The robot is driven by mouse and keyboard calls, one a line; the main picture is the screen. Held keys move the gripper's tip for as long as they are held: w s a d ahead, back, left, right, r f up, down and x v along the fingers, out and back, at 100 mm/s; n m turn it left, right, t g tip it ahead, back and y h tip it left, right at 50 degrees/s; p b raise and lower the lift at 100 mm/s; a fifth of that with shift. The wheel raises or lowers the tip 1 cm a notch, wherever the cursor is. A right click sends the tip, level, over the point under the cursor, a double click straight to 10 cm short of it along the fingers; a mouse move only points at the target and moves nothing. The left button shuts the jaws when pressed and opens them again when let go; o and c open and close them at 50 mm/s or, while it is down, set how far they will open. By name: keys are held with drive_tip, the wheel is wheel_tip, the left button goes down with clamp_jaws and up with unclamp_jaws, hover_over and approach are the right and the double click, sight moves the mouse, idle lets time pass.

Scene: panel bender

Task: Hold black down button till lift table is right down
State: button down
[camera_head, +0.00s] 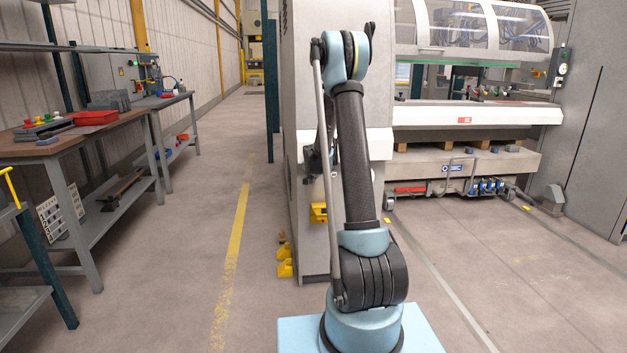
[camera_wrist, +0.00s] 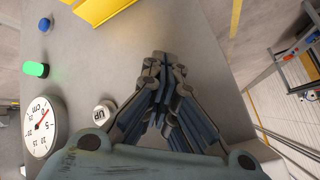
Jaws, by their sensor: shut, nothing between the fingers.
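In the wrist view my gripper (camera_wrist: 163,60) is shut and empty, its fingertips over a grey panel face (camera_wrist: 200,45). A round white button marked UP (camera_wrist: 104,114) is on the panel, left of the fingers. Left of it is a white round dial marked cm (camera_wrist: 41,126) with a red needle. I do not see the black down button; the fingers cover part of the panel. I cannot tell whether the fingertips touch the panel. In the head view a low grey table (camera_head: 440,170), perhaps the lift table, stands under the machine.
A lit green button (camera_wrist: 36,69), a blue button (camera_wrist: 45,24) and a yellow bracket (camera_wrist: 103,8) are also on the panel. In the head view a workbench (camera_head: 75,148) stands left. The aisle floor (camera_head: 215,190) between is clear. A yellow foot pedal (camera_head: 285,269) lies by the cabinet.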

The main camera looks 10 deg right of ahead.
drive_tip(key=shift+s, duration=0.1)
idle(0.4)
drive_tip(key=shift+s, duration=0.8)
drive_tip(key=shift+s, duration=2.5)
